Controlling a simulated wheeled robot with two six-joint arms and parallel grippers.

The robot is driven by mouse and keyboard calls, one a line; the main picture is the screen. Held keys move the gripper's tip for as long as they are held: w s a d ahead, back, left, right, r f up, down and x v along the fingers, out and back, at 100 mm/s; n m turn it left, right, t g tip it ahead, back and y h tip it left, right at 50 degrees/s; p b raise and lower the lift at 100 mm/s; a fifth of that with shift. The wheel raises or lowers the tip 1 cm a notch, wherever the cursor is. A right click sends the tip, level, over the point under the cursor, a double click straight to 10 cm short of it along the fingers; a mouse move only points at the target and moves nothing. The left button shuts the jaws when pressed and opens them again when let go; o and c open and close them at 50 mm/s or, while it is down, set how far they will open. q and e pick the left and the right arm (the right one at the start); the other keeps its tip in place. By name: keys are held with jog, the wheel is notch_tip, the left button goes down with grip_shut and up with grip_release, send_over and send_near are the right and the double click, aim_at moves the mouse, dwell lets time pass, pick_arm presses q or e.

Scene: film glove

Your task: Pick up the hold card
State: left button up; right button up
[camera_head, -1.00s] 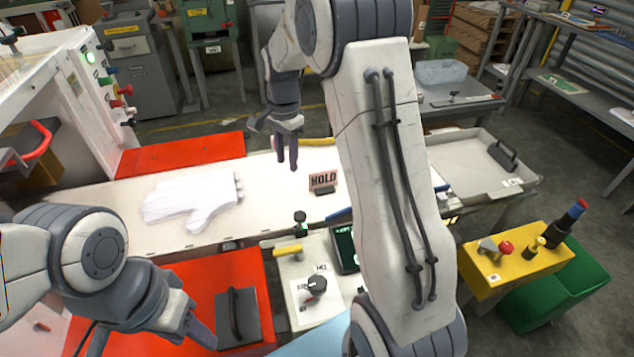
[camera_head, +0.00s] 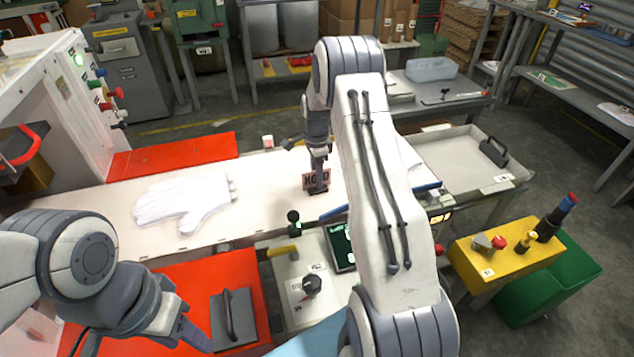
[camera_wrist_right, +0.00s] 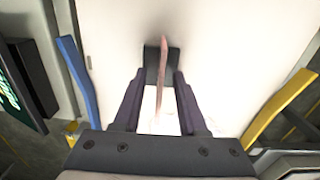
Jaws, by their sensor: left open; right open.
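The hold card (camera_head: 313,181) is a small pinkish card marked HOLD, standing upright in a dark base on the white table (camera_head: 262,206). My right gripper (camera_head: 319,184) points down at the card and partly covers it in the head view. In the right wrist view the card (camera_wrist_right: 164,62) shows edge-on, with its dark base (camera_wrist_right: 151,66) under it. There my right gripper (camera_wrist_right: 158,88) is open, its fingers on either side of the card's line. I cannot tell whether they touch it. My left gripper (camera_head: 193,338) is at the lower left, empty, away from the card.
A white glove (camera_head: 182,203) lies on the table left of the card. A dark-handled plate (camera_head: 233,318) sits on the red surface in front. A small green-topped post (camera_head: 294,222) and a screen (camera_head: 341,246) stand just in front of the card. A grey tray (camera_head: 465,163) is at the right.

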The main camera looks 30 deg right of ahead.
jog(key=shift+f, duration=0.75)
jog(key=shift+f, duration=0.1)
grip_shut()
